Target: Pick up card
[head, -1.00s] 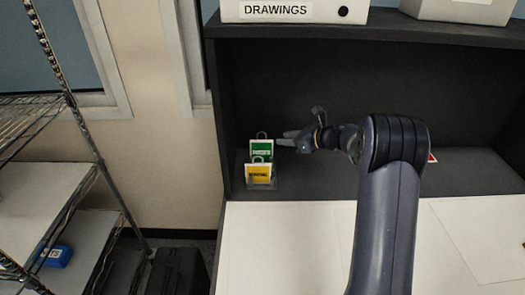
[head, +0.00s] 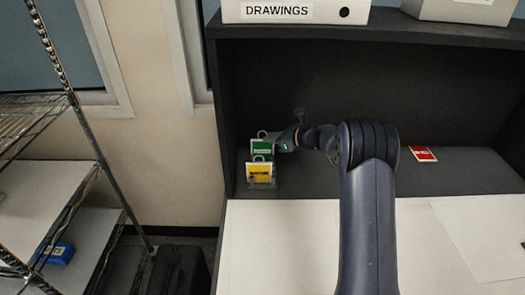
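A green card (head: 261,147) and a yellow card (head: 259,171) stand upright, one behind the other, in a small clear holder (head: 262,184) at the left end of the dark shelf. Each has a loop at its top. A red card (head: 423,154) lies flat on the shelf to the right of my arm. My gripper (head: 273,141) is at the upper right edge of the green card, and its fingertips overlap the card in the picture. Whether the fingers are closed on the card cannot be made out.
The dark shelf (head: 320,184) has side and back walls around the cards. White sheets lie on the desk in front. A wire rack (head: 62,90) with a blue box (head: 60,253) stands at left.

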